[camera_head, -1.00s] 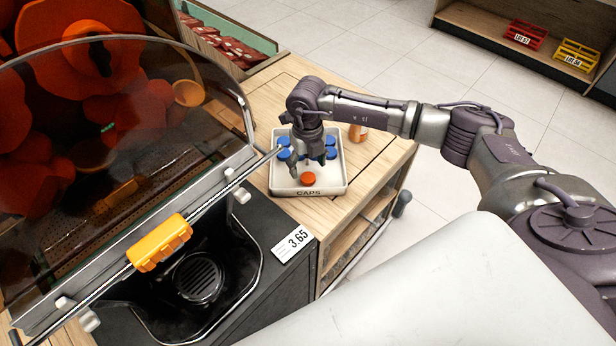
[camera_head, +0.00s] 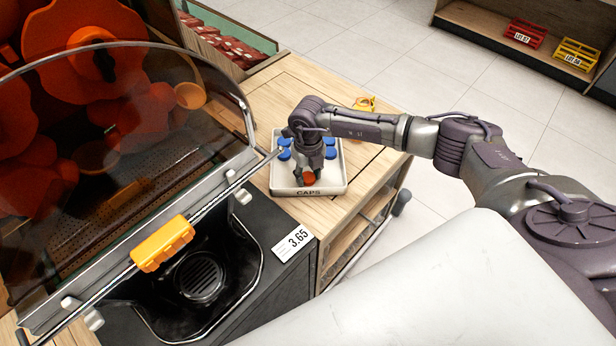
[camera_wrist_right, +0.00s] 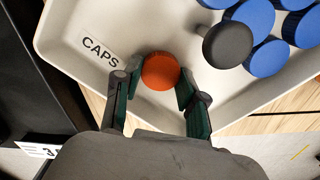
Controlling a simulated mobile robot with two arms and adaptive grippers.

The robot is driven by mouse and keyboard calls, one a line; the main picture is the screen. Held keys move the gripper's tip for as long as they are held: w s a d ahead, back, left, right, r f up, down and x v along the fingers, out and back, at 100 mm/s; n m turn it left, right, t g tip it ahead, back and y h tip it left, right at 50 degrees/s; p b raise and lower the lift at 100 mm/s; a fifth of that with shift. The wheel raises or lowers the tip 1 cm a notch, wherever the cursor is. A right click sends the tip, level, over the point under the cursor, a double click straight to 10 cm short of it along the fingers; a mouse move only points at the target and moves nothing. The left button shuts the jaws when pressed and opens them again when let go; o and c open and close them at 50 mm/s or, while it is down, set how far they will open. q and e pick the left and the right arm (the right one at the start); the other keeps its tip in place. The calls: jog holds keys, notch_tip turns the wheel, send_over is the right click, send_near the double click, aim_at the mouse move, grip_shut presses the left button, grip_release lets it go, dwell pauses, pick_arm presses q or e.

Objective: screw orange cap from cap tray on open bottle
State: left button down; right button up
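The orange cap (camera_head: 309,180) lies in the white cap tray (camera_head: 335,188), near its "CAPS" label. My right gripper (camera_head: 306,178) points down over it. In the right wrist view the orange cap (camera_wrist_right: 160,71) sits between the two fingertips of my right gripper (camera_wrist_right: 157,78), which are spread with small gaps beside it. An orange-yellow object (camera_head: 365,103) shows just behind my right forearm. It may be the open bottle, but most of it is hidden. My left gripper is not in view.
Several blue caps (camera_wrist_right: 268,57) lie in the tray beyond the orange one. The juicer's orange handle (camera_head: 162,243) is at the left. Bare wooden counter (camera_head: 375,165) lies right of the tray.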

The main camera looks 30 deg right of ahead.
aim_at(308, 177)
dwell(0.3)
jog(key=shift+r, duration=0.55)
notch_tip(308, 177, up, 2)
jog(key=shift+r+b, duration=0.25)
jog(key=shift+b, duration=0.05)
jog(key=s+d+r+b, duration=0.1)
jog(key=s+r, duration=0.6)
jog(key=s, duration=0.4)
jog(key=shift+s+d+r, duration=0.2)
jog(key=shift+s, duration=0.15)
jog(key=s+a+r+n, duration=0.1)
jog(key=a+r+n, duration=0.2)
jog(key=n, duration=1.5)
jog(key=s+a+r+n, duration=0.2)
jog(key=a+r+n, duration=0.2)
jog(key=n, duration=1.3)
jog(key=shift+s+a+n, duration=0.2)
jog(key=shift+a+n, duration=0.2)
jog(key=shift+a, duration=0.25)
